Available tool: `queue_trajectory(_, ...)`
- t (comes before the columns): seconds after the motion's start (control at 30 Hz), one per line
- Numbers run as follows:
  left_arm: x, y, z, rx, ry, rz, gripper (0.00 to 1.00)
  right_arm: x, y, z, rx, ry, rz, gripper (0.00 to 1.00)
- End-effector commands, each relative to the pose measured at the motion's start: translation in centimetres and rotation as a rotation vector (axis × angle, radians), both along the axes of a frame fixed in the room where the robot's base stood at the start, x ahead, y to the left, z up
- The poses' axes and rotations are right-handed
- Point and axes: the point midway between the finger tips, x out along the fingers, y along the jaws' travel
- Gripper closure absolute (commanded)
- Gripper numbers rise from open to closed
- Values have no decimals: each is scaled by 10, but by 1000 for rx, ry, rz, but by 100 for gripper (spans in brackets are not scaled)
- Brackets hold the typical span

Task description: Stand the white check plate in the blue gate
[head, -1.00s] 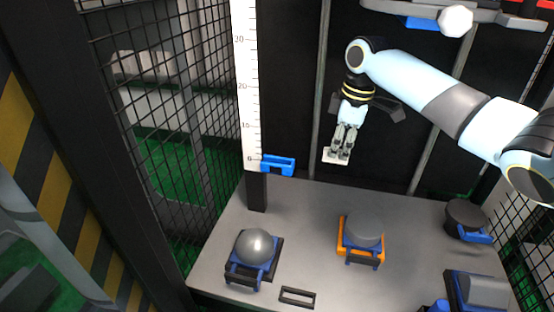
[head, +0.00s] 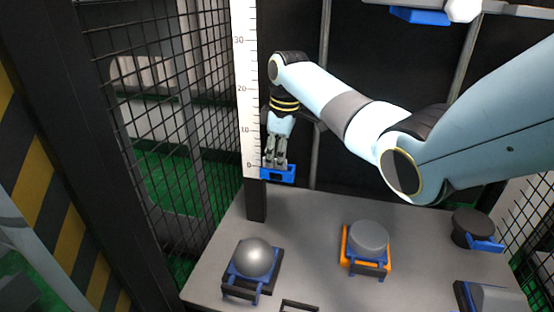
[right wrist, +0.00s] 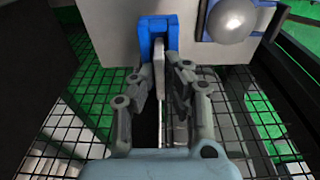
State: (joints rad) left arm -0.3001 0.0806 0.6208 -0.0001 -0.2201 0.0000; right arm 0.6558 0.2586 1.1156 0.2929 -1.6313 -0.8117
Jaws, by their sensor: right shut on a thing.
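The blue gate (head: 290,175) is fixed at the foot of the white scale, near its zero mark. My right gripper (head: 276,164) points down right at the gate, with its fingertips just over it. In the right wrist view the gripper (right wrist: 160,75) is shut on the white check plate (right wrist: 159,70), seen almost edge-on between the fingers. The plate's far end reaches the blue gate (right wrist: 146,45) there; I cannot tell how deep it sits between the gate's sides. In the head view the plate is hidden by the fingers and gate. My left gripper is out of view.
The white scale (head: 246,90) stands on a dark post. On the grey table (head: 310,225) are a steel ball (head: 255,257) in a blue cradle, a grey cylinder (head: 369,236) on an orange base and a dark disc (head: 471,224). Wire mesh closes the left side.

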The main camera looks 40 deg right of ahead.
Motion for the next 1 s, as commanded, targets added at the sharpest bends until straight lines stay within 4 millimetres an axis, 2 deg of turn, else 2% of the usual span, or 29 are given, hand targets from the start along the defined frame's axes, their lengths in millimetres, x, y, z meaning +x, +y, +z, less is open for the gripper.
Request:
queue_trajectory(0.27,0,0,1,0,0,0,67,0,0,-1,1,-1,0,100)
queue_trajectory(0.3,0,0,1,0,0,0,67,0,0,-1,0,-1,0,85)
queue_trajectory(0.43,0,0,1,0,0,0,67,0,0,-1,0,-1,0,68)
queue_trajectory(0.47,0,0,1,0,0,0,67,0,0,-1,0,-1,0,67)
queue_trajectory(0.77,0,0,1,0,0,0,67,0,0,3,0,-2,1,67)
queue_trajectory(0.87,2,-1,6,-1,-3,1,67,0,-1,16,0,-4,1,67)
queue_trajectory(1.0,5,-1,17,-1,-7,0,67,-3,-4,48,-1,-6,0,67)
